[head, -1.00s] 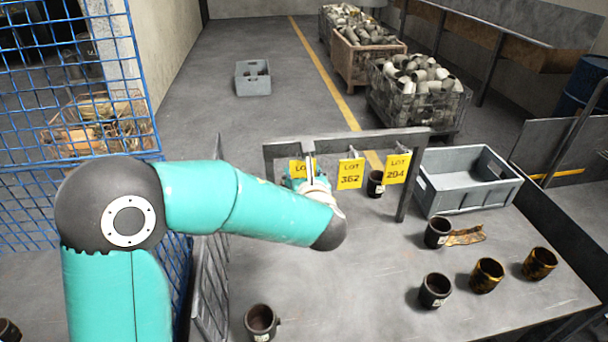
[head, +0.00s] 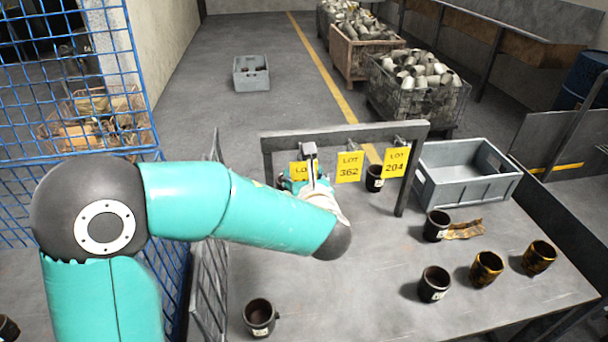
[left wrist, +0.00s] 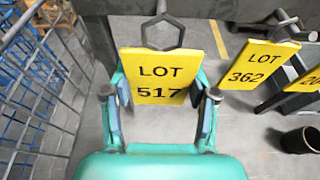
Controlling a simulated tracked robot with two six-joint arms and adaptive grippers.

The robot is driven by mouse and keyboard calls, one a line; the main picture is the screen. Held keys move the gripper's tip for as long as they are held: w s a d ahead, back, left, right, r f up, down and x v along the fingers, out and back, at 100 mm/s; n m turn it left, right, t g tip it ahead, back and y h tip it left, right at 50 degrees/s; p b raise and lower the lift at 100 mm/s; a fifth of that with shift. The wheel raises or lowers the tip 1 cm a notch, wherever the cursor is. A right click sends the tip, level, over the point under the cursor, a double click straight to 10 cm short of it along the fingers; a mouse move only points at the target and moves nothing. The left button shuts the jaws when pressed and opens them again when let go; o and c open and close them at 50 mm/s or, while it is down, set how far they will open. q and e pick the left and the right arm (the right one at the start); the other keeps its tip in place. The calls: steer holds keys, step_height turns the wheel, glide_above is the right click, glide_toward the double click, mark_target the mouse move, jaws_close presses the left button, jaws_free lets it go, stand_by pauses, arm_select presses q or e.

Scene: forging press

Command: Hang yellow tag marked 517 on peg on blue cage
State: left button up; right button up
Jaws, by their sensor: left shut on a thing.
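The yellow tag marked 517 (left wrist: 160,72) hangs by its hexagonal loop at the rack's bar in the left wrist view. My left gripper (left wrist: 158,100) is shut on this tag, one finger at each side edge. In the head view the tag (head: 298,169) is partly hidden behind my left gripper (head: 312,178) at the left end of the rack (head: 340,134). The blue cage (head: 75,75) stands at the left in the head view. I cannot make out its peg. My right gripper is not in view.
Yellow tags 362 (head: 349,166) and 204 (head: 396,162) hang to the right on the rack. Several dark cups, one of them here (head: 434,284), stand on the table (head: 370,300). A grey crate (head: 465,190) sits at the right. A wire mesh panel (head: 208,270) edges the table's left.

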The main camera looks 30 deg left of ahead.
arm_select(q)
steer(key=shift+s+d, duration=0.55)
steer(key=shift+s, duration=0.15)
steer(key=shift+s, duration=0.1)
steer(key=s+d+f+b, duration=0.2)
steer(key=s+d+b, duration=0.1)
steer(key=s, duration=0.1)
steer(key=shift+s+d, duration=0.3)
steer(key=shift+s, duration=0.05)
stand_by(0.7)
stand_by(1.1)
